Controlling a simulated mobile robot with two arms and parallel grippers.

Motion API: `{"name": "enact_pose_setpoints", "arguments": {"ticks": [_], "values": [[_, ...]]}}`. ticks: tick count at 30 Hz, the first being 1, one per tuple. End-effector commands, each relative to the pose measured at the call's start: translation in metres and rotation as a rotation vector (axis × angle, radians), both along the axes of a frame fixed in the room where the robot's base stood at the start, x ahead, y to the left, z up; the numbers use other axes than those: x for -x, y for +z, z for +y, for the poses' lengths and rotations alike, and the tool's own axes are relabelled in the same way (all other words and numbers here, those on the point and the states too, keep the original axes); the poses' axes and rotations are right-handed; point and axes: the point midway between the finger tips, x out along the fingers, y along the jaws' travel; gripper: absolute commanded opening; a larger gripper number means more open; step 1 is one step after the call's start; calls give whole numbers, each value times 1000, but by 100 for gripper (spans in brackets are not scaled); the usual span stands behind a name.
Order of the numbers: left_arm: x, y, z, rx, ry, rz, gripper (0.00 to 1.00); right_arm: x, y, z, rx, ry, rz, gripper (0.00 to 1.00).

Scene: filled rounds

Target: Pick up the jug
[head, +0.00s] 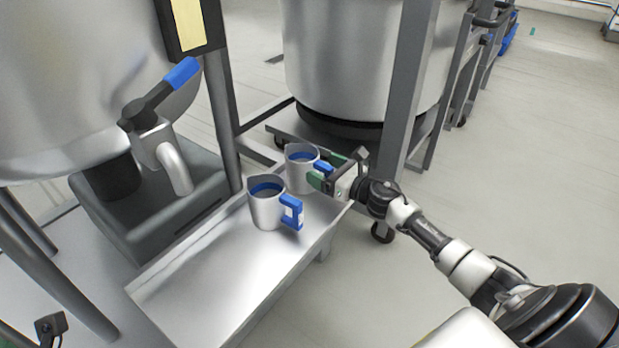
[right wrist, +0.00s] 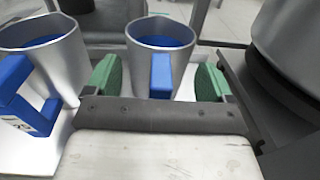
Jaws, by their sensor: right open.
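Two metal jugs with blue handles stand upright on a low steel table (head: 190,285). The far jug (head: 298,178) is partly hidden behind my right gripper (head: 337,170). In the right wrist view the far jug (right wrist: 160,38) is straight ahead, and its blue handle (right wrist: 161,76) lies between the two green fingers, with a gap on both sides. My right gripper is open. The near jug (head: 265,207) has its handle turned right; it also shows in the right wrist view (right wrist: 62,58), left of the fingers. A bit of my left gripper (head: 45,328) shows at the lower left edge.
A large steel vat with a blue-handled valve (head: 155,125) stands at the left, above a grey bin (head: 160,225). Another vat (head: 350,60) and a grey frame post (head: 408,90) stand behind the jugs. The table's front part is bare.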

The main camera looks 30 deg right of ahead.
Motion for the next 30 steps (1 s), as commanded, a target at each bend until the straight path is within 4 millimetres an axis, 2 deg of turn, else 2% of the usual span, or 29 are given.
{"name": "enact_pose_setpoints", "arguments": {"ticks": [4,12,14,27,29,30], "values": [[-1,2,0,1,0,-16,51,-15,0,5,0,-1,-1,84],[-1,3,0,1,1,-16,51,-17,0,6,-1,-1,1,84],[-1,3,0,1,0,-16,51,-17,0,6,-1,-1,1,76],[-1,3,0,1,1,-17,51,-17,0,6,-1,-1,1,9],[-1,3,0,1,1,-17,51,-17,0,6,-1,-1,1,0],[-1,3,0,1,1,-17,51,-17,0,6,-1,-1,1,0]]}}
